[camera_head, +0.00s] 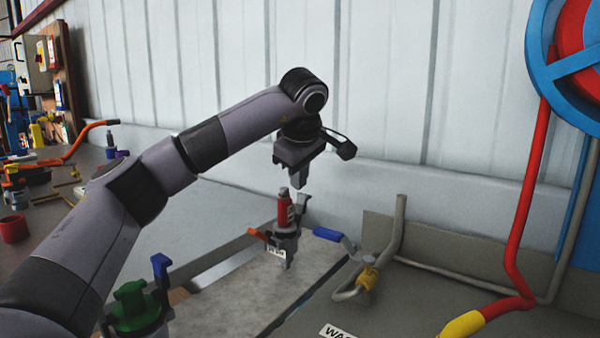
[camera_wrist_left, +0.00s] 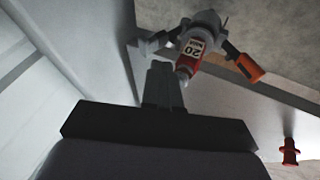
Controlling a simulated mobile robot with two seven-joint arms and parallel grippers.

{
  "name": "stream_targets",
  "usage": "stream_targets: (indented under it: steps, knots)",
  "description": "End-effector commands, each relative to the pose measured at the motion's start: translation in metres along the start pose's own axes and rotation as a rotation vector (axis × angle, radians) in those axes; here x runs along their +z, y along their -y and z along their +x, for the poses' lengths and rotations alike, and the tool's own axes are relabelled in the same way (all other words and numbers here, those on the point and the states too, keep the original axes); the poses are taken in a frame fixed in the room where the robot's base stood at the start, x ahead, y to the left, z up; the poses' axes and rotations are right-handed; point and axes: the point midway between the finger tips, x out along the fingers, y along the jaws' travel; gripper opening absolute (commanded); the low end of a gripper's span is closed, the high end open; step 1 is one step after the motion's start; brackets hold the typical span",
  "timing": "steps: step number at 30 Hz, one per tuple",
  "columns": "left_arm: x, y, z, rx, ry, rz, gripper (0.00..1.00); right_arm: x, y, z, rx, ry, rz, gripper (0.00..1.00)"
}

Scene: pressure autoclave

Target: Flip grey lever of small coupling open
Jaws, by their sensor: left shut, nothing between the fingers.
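The small coupling (camera_head: 285,212) stands upright on the bench, with a red body and a grey base. My left gripper (camera_head: 298,184) is shut and empty, pointing down just above the coupling. Its fingers (camera_wrist_left: 161,75) are close beside the coupling in the wrist view. My right gripper is not in view.
A blue-handled lever (camera_head: 328,234) is right of the coupling, near a bent grey pipe (camera_head: 398,230). A red pipe (camera_head: 530,190) rises at the right. A green valve (camera_head: 132,302) stands at the front left. The corrugated wall (camera_head: 390,90) is close behind.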

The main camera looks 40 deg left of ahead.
Motion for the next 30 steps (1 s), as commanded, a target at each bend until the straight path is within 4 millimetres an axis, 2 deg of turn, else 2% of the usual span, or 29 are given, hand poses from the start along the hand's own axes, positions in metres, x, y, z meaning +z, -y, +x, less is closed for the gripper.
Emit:
stream_targets:
  steps: [1,3,9,23,30]
  knots:
    - [0.001,0.001,0.012,-0.003,0.0,-0.001,0.0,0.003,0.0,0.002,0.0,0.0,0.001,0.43]
    - [0.001,0.001,0.024,-0.002,0.0,-0.002,0.0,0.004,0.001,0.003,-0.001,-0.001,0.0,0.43]
    - [0.0,0.0,0.044,-0.001,0.0,-0.002,0.0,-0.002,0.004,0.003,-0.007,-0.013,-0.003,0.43]
    - [0.0,0.0,0.048,0.0,0.001,-0.002,0.0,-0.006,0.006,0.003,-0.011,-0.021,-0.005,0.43]
    - [-0.001,-0.004,0.046,-0.022,0.004,0.006,0.0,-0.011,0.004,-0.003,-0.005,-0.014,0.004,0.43]
